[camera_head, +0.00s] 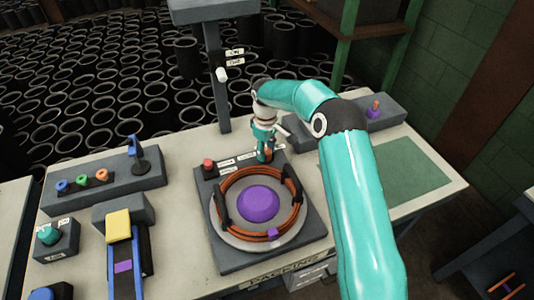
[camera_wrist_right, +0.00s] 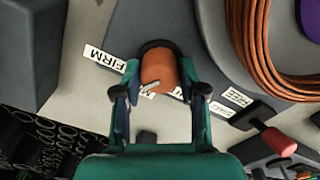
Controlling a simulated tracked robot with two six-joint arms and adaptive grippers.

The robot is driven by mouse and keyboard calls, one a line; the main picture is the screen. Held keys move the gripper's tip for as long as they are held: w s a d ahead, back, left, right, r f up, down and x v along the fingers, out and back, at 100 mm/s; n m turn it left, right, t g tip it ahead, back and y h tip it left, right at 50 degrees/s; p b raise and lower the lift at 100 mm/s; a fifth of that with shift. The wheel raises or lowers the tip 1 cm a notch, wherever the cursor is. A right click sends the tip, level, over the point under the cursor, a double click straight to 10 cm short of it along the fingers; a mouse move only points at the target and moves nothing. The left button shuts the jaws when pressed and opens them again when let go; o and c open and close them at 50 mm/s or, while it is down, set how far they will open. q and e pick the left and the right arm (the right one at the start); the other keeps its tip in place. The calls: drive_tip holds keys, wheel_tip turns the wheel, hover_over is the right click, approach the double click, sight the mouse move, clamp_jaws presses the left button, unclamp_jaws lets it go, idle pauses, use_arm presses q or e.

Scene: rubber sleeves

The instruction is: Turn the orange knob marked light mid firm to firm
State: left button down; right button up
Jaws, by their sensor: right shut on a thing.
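The orange knob (camera_wrist_right: 158,70) sits between the two fingers of my right gripper (camera_wrist_right: 160,68) in the right wrist view. The gripper is shut on it, one finger on each side. A small white pointer (camera_wrist_right: 150,87) shows at the knob's lower edge. The "FIRM" label (camera_wrist_right: 104,58) lies to the left of the knob. The other labels beside the knob are partly hidden by the fingers. In the head view my right gripper (camera_head: 266,151) reaches down to the knob at the back of the turntable station; the knob is mostly hidden. My left gripper is not in view.
A turntable (camera_head: 217,234) with orange-brown coils around a purple dome (camera_head: 258,203) stands just in front of the knob. A red button (camera_head: 208,164) is to its left. A red-tipped lever (camera_wrist_right: 278,141) and "FREE" label (camera_wrist_right: 237,97) show nearby. A green mat (camera_head: 405,172) lies clear at right.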

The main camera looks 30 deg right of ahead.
sight(267, 151)
drive_tip(key=m+b, duration=0.1)
drive_tip(key=m, duration=0.3)
idle(0.5)
drive_tip(key=o, duration=1.1)
drive_tip(key=shift+o, duration=0.2)
wheel_tip(267, 151, up, 12)
drive_tip(key=shift+f, duration=0.1)
